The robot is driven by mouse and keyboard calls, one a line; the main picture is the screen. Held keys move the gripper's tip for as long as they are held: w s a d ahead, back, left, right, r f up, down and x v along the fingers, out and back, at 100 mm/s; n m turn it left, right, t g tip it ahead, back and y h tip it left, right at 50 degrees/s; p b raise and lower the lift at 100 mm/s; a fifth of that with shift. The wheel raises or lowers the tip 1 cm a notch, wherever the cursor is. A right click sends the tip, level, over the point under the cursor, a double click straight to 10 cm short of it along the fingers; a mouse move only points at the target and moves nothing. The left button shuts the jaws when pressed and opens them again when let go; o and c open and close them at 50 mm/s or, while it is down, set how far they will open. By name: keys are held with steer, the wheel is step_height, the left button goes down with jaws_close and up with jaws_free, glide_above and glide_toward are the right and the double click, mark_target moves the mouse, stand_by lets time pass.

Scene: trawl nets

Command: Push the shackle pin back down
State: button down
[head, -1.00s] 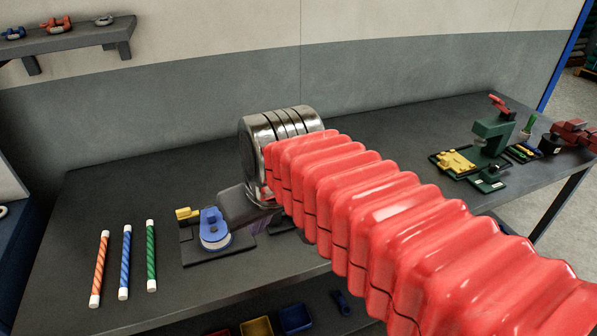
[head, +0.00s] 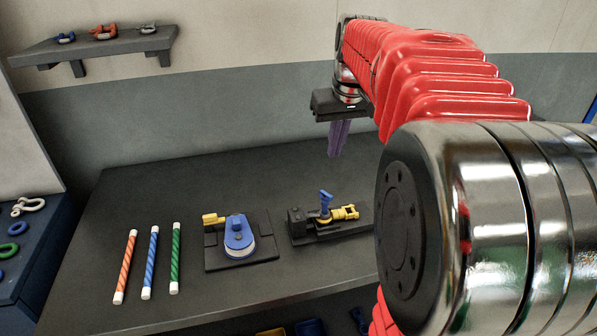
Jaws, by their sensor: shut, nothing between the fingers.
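A blue pin (head: 326,198) stands up out of a small black fixture (head: 300,226) on the bench. A yellow shackle-like part (head: 345,212) lies at the pin's right side. How deep the pin sits cannot be told. My gripper (head: 339,153) has purple fingers pointing down, closed together with nothing between them. In the head view it shows above the pin and slightly right of it, apart from it.
A blue pulley block (head: 239,233) with a yellow part (head: 211,219) sits on a black plate just left. Orange, blue and green striped rods (head: 150,262) lie further left. A wall shelf (head: 95,48) holds several shackles. My red arm hides the bench's right side.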

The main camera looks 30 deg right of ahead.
stand_by(0.3)
glide_toward(327, 195)
steer(key=x, duration=0.2)
steer(key=w+x, duration=0.1)
steer(key=x, duration=0.2)
steer(key=shift+d, duration=0.1)
steer(key=shift+w+f, duration=0.1)
steer(key=shift+f, duration=0.5)
steer(key=shift+f, duration=1.55)
steer(key=shift+r, duration=0.25)
steer(key=d+v, duration=0.1)
steer(key=v, duration=1.2)
steer(key=shift+w+a+r, duration=0.3)
steer(key=shift+a+r, duration=0.05)
steer(key=shift+a, duration=0.05)
